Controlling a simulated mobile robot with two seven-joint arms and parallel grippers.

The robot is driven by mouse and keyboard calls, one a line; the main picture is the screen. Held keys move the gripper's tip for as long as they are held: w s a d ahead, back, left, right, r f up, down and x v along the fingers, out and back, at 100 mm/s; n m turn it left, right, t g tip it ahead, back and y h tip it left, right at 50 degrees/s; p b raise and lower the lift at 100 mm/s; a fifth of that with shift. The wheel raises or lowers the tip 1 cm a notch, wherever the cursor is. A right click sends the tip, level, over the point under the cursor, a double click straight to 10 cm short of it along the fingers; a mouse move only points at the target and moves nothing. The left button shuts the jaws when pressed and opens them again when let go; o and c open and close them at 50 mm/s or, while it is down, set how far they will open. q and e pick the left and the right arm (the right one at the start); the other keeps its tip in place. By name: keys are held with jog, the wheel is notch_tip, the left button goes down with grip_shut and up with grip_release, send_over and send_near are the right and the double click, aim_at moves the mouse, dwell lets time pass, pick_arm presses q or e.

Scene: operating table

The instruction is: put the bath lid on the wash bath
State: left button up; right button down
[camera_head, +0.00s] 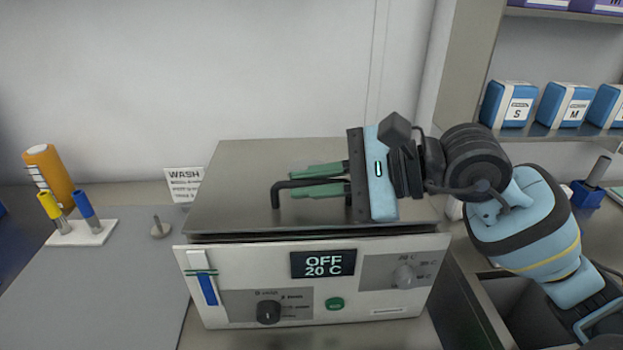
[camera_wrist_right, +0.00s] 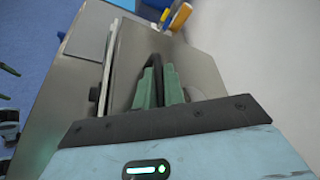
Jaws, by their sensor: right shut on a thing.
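The bath lid (camera_head: 240,200) is a flat grey metal plate with a black bar handle (camera_head: 276,192). It lies level over the wash bath (camera_head: 230,258), a white-fronted box. A dark gap shows under the lid's front edge; I cannot tell whether it rests or hovers. My right gripper (camera_head: 318,180) is shut on the handle, with green fingers on both sides of it. In the right wrist view the handle (camera_wrist_right: 155,68) stands between the fingers, over the lid (camera_wrist_right: 185,65). At that view's left edge, my left gripper (camera_wrist_right: 8,84) shows partly, its green fingers apart.
A WASH sign (camera_head: 184,184) stands behind the bath's left side. A white rack (camera_head: 82,232) with yellow and blue tools and an orange bottle (camera_head: 49,175) are at the left. A grey mat (camera_head: 95,290) lies there, mostly clear. Shelves with blue boxes (camera_head: 508,104) are at the right.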

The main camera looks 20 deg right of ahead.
jog(key=shift+f, duration=0.35)
dwell(0.3)
jog(key=c, duration=1.4)
grip_release()
jog(key=shift+c, duration=0.2)
jog(key=shift+o, duration=0.2)
jog(key=shift+f, duration=0.1)
jog(key=b+v, duration=0.2)
jog(key=v, duration=0.4)
jog(key=shift+s+d, duration=0.1)
jog(key=shift+d, duration=0.15)
jog(key=shift+s+d+r, duration=0.35)
jog(key=shift+d, duration=0.1)
jog(key=shift+r, duration=0.1)
